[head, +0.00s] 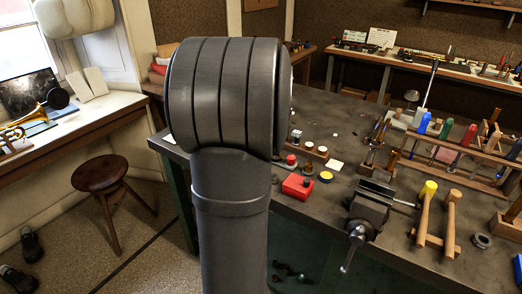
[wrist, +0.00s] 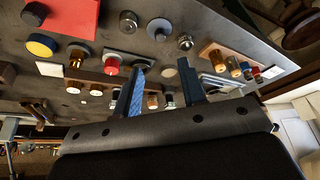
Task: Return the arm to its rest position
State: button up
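My gripper (wrist: 162,66) shows in the wrist view with its two fingers spread apart and nothing held between them. Small round caps and jars on the dark workbench (head: 330,115) lie beyond the fingertips. I cannot tell how far the fingertips are from them. In the head view my own arm fills the middle and hides part of the bench; my gripper is not visible there.
A red box (head: 297,186), a vise (head: 370,205) and a yellow-headed mallet (head: 425,205) are at the bench front. A rack of colored-handled tools (head: 465,140) stands at right. A wooden stool (head: 100,174) stands on the floor at left.

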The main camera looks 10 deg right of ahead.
jog(key=shift+f, duration=0.1)
jog(key=x, duration=1.2)
jog(key=shift+s, duration=0.1)
jog(key=shift+w+r, duration=0.2)
jog(key=shift+r, duration=0.15)
jog(key=shift+s+r, duration=0.15)
jog(key=shift+r, duration=1.5)
